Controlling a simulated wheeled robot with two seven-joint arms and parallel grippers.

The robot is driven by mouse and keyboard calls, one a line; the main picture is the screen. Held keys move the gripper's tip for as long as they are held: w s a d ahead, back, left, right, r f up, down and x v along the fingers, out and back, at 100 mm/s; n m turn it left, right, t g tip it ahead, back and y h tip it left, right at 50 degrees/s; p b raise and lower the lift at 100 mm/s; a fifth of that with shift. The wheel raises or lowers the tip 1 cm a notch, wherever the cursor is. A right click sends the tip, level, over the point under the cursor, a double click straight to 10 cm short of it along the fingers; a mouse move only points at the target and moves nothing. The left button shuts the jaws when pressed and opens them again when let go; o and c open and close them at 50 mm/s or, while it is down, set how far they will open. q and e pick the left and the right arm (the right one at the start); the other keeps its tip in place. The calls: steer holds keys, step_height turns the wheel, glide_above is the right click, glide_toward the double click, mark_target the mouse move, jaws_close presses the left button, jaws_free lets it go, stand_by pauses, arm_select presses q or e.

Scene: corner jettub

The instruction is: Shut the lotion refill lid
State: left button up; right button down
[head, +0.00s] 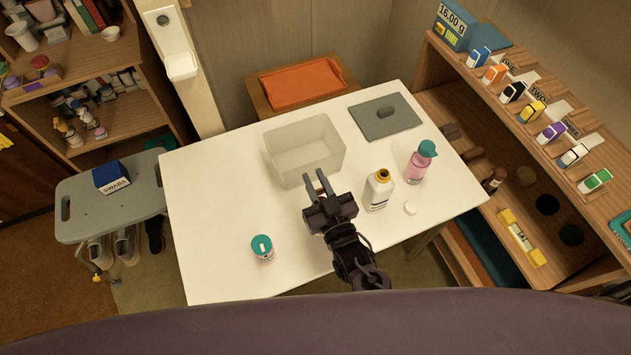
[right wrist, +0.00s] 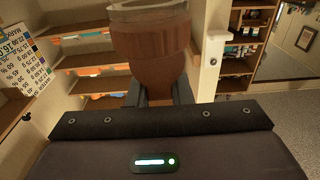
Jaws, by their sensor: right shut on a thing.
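A pink bottle (head: 416,168) with a teal lid (head: 427,148) stands upright at the table's right. The lid looks tilted on its top; I cannot tell which bottle is the lotion refill. A white bottle (head: 378,192) with a yellow shoulder and brown top stands left of it. A small white cap (head: 410,208) lies beside them. My right gripper (head: 317,182) is over the table, left of both bottles and apart from them. The head view does not show this container clearly. My left gripper is out of view.
A translucent bin (head: 304,150) stands just beyond my right gripper. A flat grey lid (head: 385,116) lies at the table's back right. A teal-topped jar (head: 262,248) stands at the front left. A wooden shelf (head: 560,160) borders the right side.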

steer(key=t+b, duration=0.1)
steer(key=b, duration=0.2)
steer(key=s+t+y+b, duration=0.1)
steer(key=t+b, duration=0.1)
steer(key=b, duration=0.1)
steer(key=s+f+t+b, duration=0.1)
steer(key=t+b, duration=0.1)
steer(key=b, duration=0.2)
steer(key=shift+s+d+y, duration=0.1)
steer(key=shift+d+y, duration=0.2)
steer(key=shift+d, duration=0.05)
steer(key=shift+s+d+r+t+b, duration=0.1)
steer(key=shift+s+r+t+b, duration=0.15)
steer(key=shift+t+b, duration=0.45)
steer(key=c, duration=1.3)
jaws_free()
steer(key=s+d+f+b, duration=0.1)
steer(key=s, duration=0.4)
steer(key=s+d+f+b, duration=0.1)
steer(key=s+d, duration=0.1)
steer(key=s, duration=0.3)
steer(key=s+d+b, duration=0.1)
steer(key=s+d, duration=0.1)
steer(key=s, duration=0.3)
steer(key=shift+s+f, duration=0.15)
steer(key=shift+f, duration=0.25)
